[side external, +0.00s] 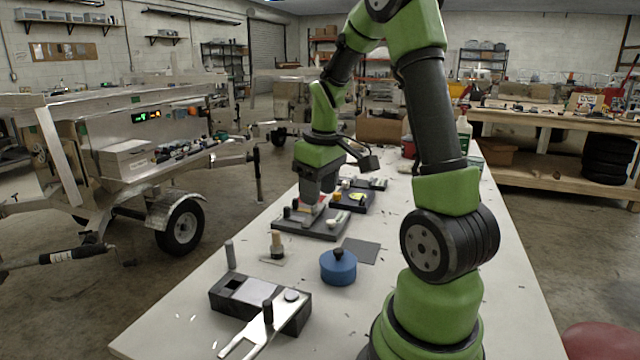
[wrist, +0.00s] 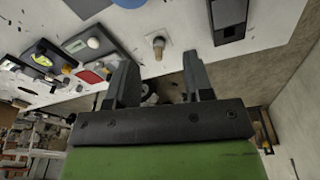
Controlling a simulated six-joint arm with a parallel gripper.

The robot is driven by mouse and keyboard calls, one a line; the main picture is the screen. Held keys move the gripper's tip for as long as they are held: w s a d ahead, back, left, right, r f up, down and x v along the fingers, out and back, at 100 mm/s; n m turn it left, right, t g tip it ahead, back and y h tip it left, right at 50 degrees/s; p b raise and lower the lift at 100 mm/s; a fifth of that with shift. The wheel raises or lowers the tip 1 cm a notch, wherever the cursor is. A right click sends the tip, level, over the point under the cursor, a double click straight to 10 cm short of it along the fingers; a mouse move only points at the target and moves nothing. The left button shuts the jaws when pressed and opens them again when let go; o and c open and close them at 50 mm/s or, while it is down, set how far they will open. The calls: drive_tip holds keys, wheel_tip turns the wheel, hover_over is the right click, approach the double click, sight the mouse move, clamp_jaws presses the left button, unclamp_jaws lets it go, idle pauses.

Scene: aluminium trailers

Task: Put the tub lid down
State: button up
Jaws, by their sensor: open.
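A blue round tub (side external: 338,270) stands on the white table, with a black knob (side external: 338,253) on its top. The top looks closed by a blue lid; I cannot make out a seam between lid and tub. A flat dark grey square mat (side external: 364,250) lies bare just behind it. In the wrist view only an edge of the blue tub (wrist: 130,3) shows at the top, beside the mat (wrist: 88,6). My gripper (side external: 312,206) is open, well behind the tub and over or near a dark board. Its fingers (wrist: 160,78) show apart, with nothing held.
Dark boards with small parts (side external: 310,223) lie in a row towards the back. A black box (side external: 230,300) with a forked metal tool (side external: 245,345) on it is at the front. A wooden-topped peg (side external: 277,245) and a grey post (side external: 230,255) stand nearby. The table's right-hand side is mostly clear.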

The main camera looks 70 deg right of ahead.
drive_tip(key=s+a+r+t, duration=0.2)
drive_tip(key=a+r, duration=0.1)
drive_tip(key=a, duration=0.4)
drive_tip(key=s+a+r+t+y, duration=0.1)
drive_tip(key=s+a+r+t, duration=0.1)
drive_tip(key=a+r, duration=0.2)
drive_tip(key=s+a+r+m+t+y, duration=0.1)
drive_tip(key=s+a+r, duration=0.1)
drive_tip(key=a, duration=0.7)
drive_tip(key=shift+s+a+r+t, duration=0.15)
drive_tip(key=shift+a+r+t, duration=0.25)
drive_tip(key=shift+r, duration=0.4)
drive_tip(key=o, duration=0.3)
drive_tip(key=shift+s+a+y, duration=0.15)
drive_tip(key=shift+s+y, duration=0.1)
drive_tip(key=shift+y, duration=0.05)
drive_tip(key=o, duration=0.7)
drive_tip(key=shift+s+a, duration=0.1)
